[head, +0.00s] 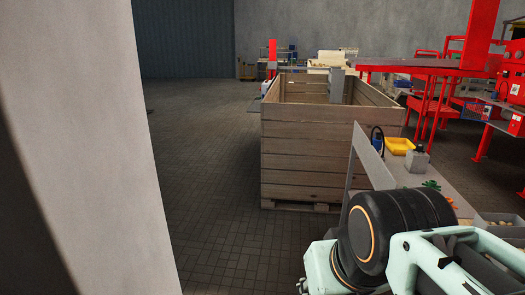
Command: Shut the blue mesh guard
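My arm reaches in from the lower right, with a black joint and pale green links. My gripper is not in view, so I cannot tell what it is near or whether it holds anything.
A large wooden crate (318,158) stands on the floor ahead. A grey worktop (398,178) right of it carries a yellow tray (399,146) and a grey box (417,160). Red machinery (425,66) stands behind. A pale upright surface (100,150) blocks the left. The floor (205,140) between is clear.

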